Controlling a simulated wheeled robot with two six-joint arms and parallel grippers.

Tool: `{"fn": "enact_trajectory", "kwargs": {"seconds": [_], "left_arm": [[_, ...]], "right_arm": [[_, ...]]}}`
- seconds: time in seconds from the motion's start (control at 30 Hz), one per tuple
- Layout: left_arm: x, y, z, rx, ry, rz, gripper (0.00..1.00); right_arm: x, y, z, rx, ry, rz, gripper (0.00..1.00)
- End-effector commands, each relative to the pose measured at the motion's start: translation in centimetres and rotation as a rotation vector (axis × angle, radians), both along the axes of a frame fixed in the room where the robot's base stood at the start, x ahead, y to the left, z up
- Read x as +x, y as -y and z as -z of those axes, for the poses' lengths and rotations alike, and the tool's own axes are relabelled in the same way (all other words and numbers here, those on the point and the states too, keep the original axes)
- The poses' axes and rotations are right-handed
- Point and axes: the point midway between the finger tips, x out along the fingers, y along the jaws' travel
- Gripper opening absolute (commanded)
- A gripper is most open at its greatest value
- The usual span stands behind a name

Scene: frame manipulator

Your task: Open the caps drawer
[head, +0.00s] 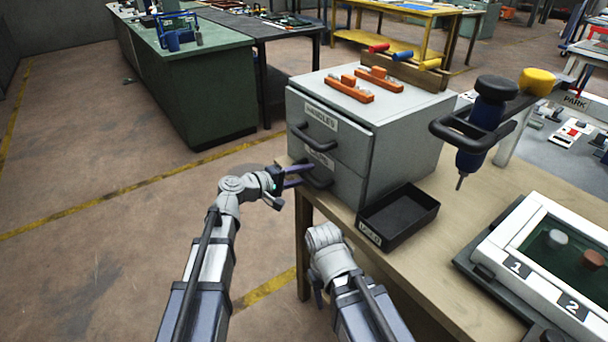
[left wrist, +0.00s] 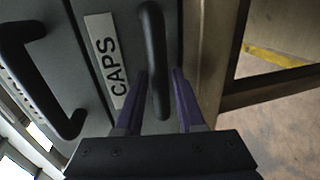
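A grey cabinet (head: 395,150) stands on the wooden bench with two drawers, both looking shut. The upper is labelled HANDLES; the lower caps drawer (head: 338,187) has a dark bar handle (head: 318,181). In the left wrist view the CAPS label (left wrist: 107,60) and the caps handle (left wrist: 155,50) show clearly. My left gripper (head: 299,175) is at that handle. Its two purple fingers (left wrist: 160,88) are apart, one on each side of the bar; firm contact does not show. My right arm is low in front of the bench, and its fingers cannot be made out.
A black open bin (head: 398,217) sits right of the drawers. Orange handles (head: 349,90) lie on the cabinet top. A blue power driver (head: 483,125) hangs above the bench at right, near a white-framed panel (head: 545,262). The floor left of the drawers is clear.

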Motion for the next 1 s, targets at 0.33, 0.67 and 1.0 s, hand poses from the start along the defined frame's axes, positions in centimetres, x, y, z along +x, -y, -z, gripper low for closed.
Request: {"fn": "enact_trajectory", "kwargs": {"seconds": [0.33,0.67,1.0], "left_arm": [[0.00,-0.02,0.01,0.000,0.000,0.000,0.00],[-0.01,-0.03,0.02,0.000,0.000,0.000,0.00],[-0.02,-0.03,0.02,0.001,-0.001,0.000,0.00]], "right_arm": [[0.00,0.00,0.00,0.000,0.000,0.000,0.50],[0.00,0.00,0.01,0.000,0.000,0.000,0.50],[0.00,0.00,0.01,0.000,0.000,0.000,0.50]]}}
